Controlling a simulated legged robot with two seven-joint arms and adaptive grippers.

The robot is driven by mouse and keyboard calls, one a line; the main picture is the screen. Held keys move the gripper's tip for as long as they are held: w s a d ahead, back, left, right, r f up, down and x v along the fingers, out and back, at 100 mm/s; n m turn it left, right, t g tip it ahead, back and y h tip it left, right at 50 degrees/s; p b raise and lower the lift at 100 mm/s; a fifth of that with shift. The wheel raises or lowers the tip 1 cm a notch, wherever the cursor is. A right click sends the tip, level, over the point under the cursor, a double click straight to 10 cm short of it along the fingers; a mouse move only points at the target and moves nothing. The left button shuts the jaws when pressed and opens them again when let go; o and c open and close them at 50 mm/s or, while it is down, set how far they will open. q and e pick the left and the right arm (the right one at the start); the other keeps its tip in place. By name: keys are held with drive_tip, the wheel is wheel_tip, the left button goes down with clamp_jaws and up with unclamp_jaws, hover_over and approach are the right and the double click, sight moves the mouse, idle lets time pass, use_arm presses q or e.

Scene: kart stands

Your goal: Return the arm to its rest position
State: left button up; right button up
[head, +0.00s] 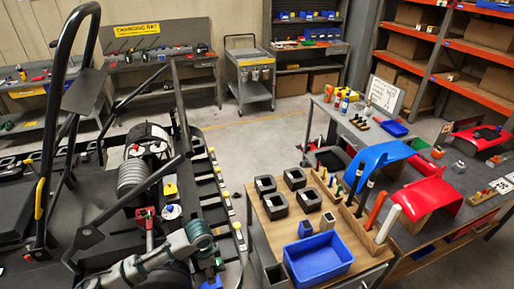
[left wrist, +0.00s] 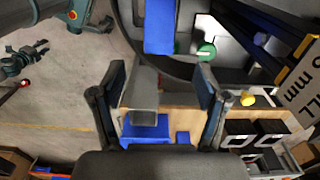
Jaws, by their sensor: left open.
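My left arm (head: 150,263) comes in low at the left of the head view, in front of the kart frame (head: 150,170). Its fingers cannot be made out there. In the left wrist view my left gripper (left wrist: 160,80) is open, its two dark fingers wide apart with nothing held. Beyond and between them show a grey square tube (left wrist: 145,92) and a blue part (left wrist: 160,25). A teal arm link with a dark claw-like gripper (left wrist: 27,58), which looks like my right one, is at the left edge of the wrist view; its opening is unclear.
A wooden-topped bench (head: 335,268) with a blue bin (head: 318,258) and several black square blocks stands right of the kart. A grey table with blue and red panels (head: 378,158) is farther right. A grey cart (head: 250,75) stands at the back, with open floor before it.

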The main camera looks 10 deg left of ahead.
use_arm(q)
drive_tip(key=s+d+f+n+t+h, duration=0.35)
drive_tip(key=s+d+f, duration=0.55)
drive_tip(key=s+d, duration=0.3)
drive_tip(key=s+a+f+n+y, duration=0.2)
drive_tip(key=s+a+n+y, duration=0.2)
drive_tip(key=s+a+n, duration=0.3)
drive_tip(key=s+f+m+g+b, duration=0.1)
drive_tip(key=s+f, duration=0.1)
drive_tip(key=f, duration=1.3)
drive_tip(key=s+f+b, duration=0.2)
drive_tip(key=f, duration=1.4)
drive_tip(key=s+a+f+g+b, duration=0.1)
drive_tip(key=s+a+f, duration=0.2)
drive_tip(key=s+f, duration=1.3)
drive_tip(key=shift+s, duration=0.25)
drive_tip(key=shift+g, duration=0.25)
